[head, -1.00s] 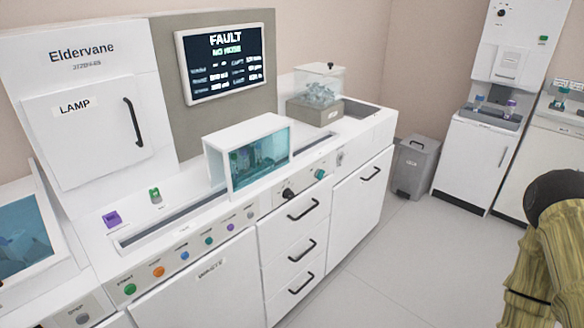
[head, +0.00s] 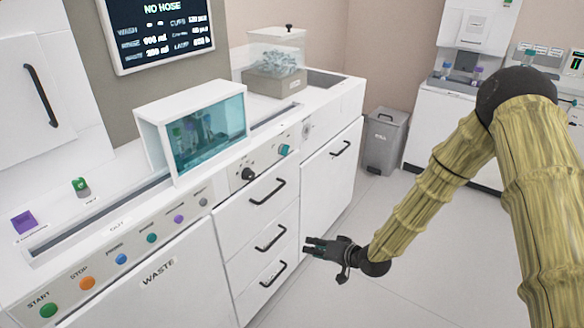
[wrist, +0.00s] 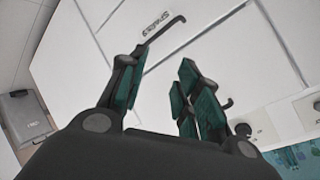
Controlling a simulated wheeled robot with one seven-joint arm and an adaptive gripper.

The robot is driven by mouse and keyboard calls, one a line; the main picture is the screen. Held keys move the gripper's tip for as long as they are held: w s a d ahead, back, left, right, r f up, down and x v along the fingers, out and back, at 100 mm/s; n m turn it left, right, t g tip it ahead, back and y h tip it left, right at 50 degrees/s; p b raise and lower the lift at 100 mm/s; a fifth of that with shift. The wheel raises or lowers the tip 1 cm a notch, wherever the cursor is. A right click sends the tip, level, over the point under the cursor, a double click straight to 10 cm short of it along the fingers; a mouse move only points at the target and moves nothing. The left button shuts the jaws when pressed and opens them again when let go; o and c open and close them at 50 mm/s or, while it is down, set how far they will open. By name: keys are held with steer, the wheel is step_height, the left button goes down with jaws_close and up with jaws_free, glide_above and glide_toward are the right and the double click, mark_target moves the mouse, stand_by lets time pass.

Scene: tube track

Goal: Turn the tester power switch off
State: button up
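My gripper (head: 318,248) is in front of the white drawers, its fingers pointing left toward them. In the wrist view my gripper (wrist: 160,85) is open, with a gap between its dark green finger pads and nothing held. A black rotary knob (head: 248,174) sits on the front panel above the top drawer, up and left of the gripper. A teal knob (head: 284,150) is to its right on the same panel. The black knob also appears in the wrist view (wrist: 243,130), beyond the right finger. I cannot read which control is the tester power switch.
Drawers carry protruding black handles (head: 268,192). A glass-fronted box (head: 205,135) stands on the counter above the panel. Coloured buttons, including green START (head: 48,310), line the front at left. A grey bin (head: 385,140) stands behind. Floor right of the drawers is clear.

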steer(key=w+r+n+t+y+b, duration=0.1)
steer(key=w+r+t+y+b, duration=0.15)
steer(key=w+r, duration=0.7)
steer(key=n+y+b, duration=0.2)
steer(key=y+b, duration=0.2)
glide_toward(288, 151)
steer(key=x, duration=0.8)
steer(key=shift+w, duration=0.15)
jaws_close()
